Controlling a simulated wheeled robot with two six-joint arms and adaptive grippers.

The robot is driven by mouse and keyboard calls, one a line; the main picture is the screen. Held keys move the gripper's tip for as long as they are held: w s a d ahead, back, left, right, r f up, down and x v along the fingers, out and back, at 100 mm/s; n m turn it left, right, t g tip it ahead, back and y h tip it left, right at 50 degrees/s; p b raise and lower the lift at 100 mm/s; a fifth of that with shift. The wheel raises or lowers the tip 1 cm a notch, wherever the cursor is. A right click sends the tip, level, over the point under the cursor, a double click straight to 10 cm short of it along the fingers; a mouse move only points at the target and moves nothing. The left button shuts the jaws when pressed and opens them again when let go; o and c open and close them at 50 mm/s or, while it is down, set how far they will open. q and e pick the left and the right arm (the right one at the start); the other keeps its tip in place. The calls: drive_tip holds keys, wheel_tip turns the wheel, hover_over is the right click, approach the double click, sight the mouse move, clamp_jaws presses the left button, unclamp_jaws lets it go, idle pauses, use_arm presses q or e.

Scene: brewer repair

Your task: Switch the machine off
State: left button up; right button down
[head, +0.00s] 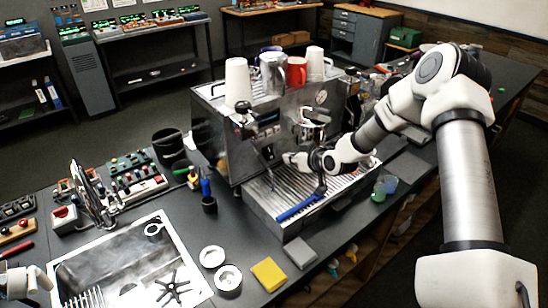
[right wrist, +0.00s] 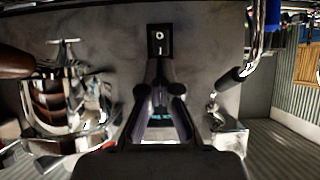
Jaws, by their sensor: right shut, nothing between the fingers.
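The coffee machine (head: 262,148) is a steel box on the dark counter, with cups on top. In the right wrist view its grey panel (right wrist: 205,50) fills the upper middle. My right gripper (head: 289,158) is at the machine's front, above the drip tray (head: 262,203). In the right wrist view, my right gripper (right wrist: 158,72) is shut and empty, its tips just below the switch. I cannot tell whether they touch it. In the head view the switch is not discernible.
A blue-handled brush (head: 300,207) lies on the drip tray.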

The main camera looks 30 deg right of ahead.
sight(271, 156)
drive_tip(key=b+x, duration=0.2)
drive_tip(key=f+b+x, duration=0.1)
drive_tip(key=b+x, duration=0.2)
drive_tip(key=shift+s+d, duration=0.1)
drive_tip(key=x, duration=0.1)
drive_tip(key=b+x, duration=0.1)
drive_tip(key=x, duration=0.1)
drive_tip(key=shift+w+r+b, duration=0.2)
drive_tip(key=shift+w+b, duration=0.1)
drive_tip(key=shift+w, duration=0.15)
drive_tip(key=shift+s+r, duration=0.2)
drive_tip(key=shift+r, duration=0.05)
